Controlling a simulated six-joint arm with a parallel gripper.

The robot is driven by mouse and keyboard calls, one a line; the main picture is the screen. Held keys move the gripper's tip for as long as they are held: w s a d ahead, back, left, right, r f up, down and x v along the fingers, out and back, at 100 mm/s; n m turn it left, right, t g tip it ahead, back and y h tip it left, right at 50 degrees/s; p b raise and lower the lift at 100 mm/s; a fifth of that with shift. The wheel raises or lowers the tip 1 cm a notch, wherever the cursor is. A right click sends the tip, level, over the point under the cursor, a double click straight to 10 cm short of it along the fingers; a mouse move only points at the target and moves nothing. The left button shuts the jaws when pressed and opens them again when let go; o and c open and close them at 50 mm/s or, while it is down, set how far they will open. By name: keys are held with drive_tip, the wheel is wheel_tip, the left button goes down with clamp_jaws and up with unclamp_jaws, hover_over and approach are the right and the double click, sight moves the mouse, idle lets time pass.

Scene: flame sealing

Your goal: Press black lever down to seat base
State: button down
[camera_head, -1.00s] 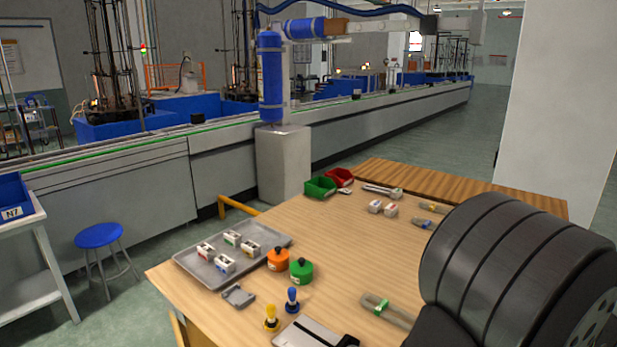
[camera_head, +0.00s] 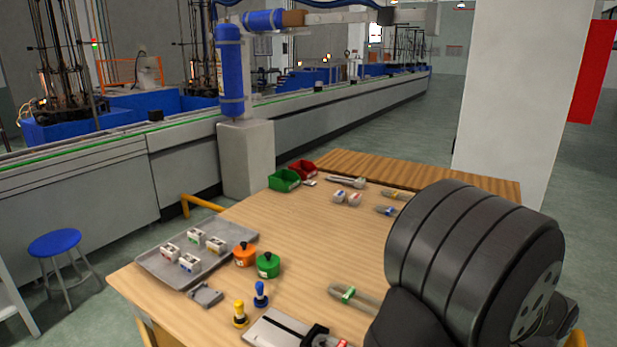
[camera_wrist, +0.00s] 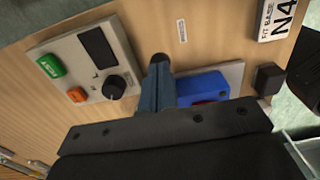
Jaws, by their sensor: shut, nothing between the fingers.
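In the wrist view my gripper (camera_wrist: 158,85) is shut and empty, its blue-grey fingers pointing away from the camera over the wooden table. A dark rounded shape shows at the fingertips; I cannot tell if it is a fingertip or something beyond. Just right of the fingers is a blue block (camera_wrist: 203,87) on a light grey plate (camera_wrist: 236,72). A black block-like end (camera_wrist: 269,77) stands at the plate's right; I cannot tell surely whether it is the lever. A white label (camera_wrist: 279,18) reads "FIT BASE N4". My gripper is hidden in the head view.
A control box (camera_wrist: 88,66) with a green button, an orange button and a black knob lies left of the fingers. In the head view, a grey tray (camera_head: 150,262) holds several white blocks. The table's middle is clear.

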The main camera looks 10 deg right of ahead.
drive_tip(key=shift+f, duration=0.1)
idle(0.3)
drive_tip(key=shift+f, duration=0.25)
drive_tip(key=shift+r, duration=0.15)
wheel_tip(320, 180, up, 9)
drive_tip(key=w+a, duration=0.1)
idle(1.4)
drive_tip(key=shift+s+d+f, duration=0.1)
drive_tip(key=shift+s+f, duration=0.05)
drive_tip(key=shift+f, duration=1)
drive_tip(key=shift+s+d+f, duration=0.1)
drive_tip(key=shift+f, duration=1.05)
